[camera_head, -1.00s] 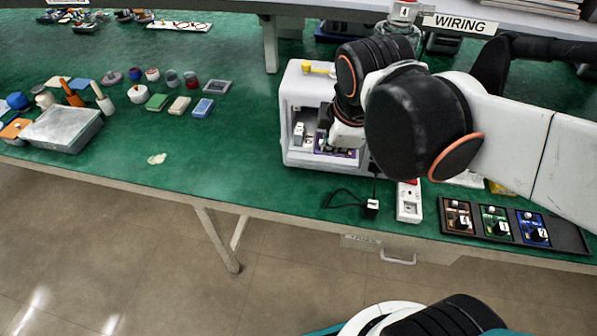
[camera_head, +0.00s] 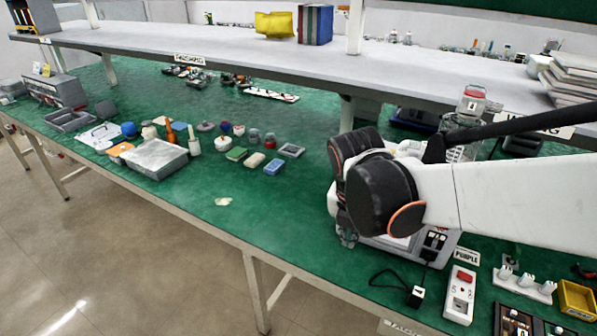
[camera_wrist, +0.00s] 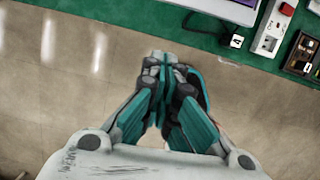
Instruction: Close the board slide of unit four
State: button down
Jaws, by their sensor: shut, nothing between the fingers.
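Unit four, a light grey pump housing (camera_head: 400,248), stands on the green bench at the right in the head view, largely hidden behind my arm. A plug block tagged 4 (camera_head: 416,296) lies on a black cord in front of it; it also shows in the wrist view (camera_wrist: 237,41). A white-edged purple surface (camera_wrist: 238,8) at the unit is cut off by the top of the wrist view. I cannot tell how far the board slide stands out. My gripper (camera_wrist: 164,62) is shut and empty, over the floor in the wrist view, apart from the unit.
A power strip (camera_head: 460,295) and a black tray of boards (camera_head: 520,322) lie right of the unit. A jar marked 4 (camera_head: 466,125) stands behind it. A grey box (camera_head: 155,158) and small blocks are further left. The floor before the bench is clear.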

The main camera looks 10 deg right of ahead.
jog(key=w+d+f+b, duration=0.3)
jog(key=w+f, duration=0.2)
jog(key=f, duration=0.1)
jog(key=shift+f+b, duration=0.35)
jog(key=shift+b, duration=0.05)
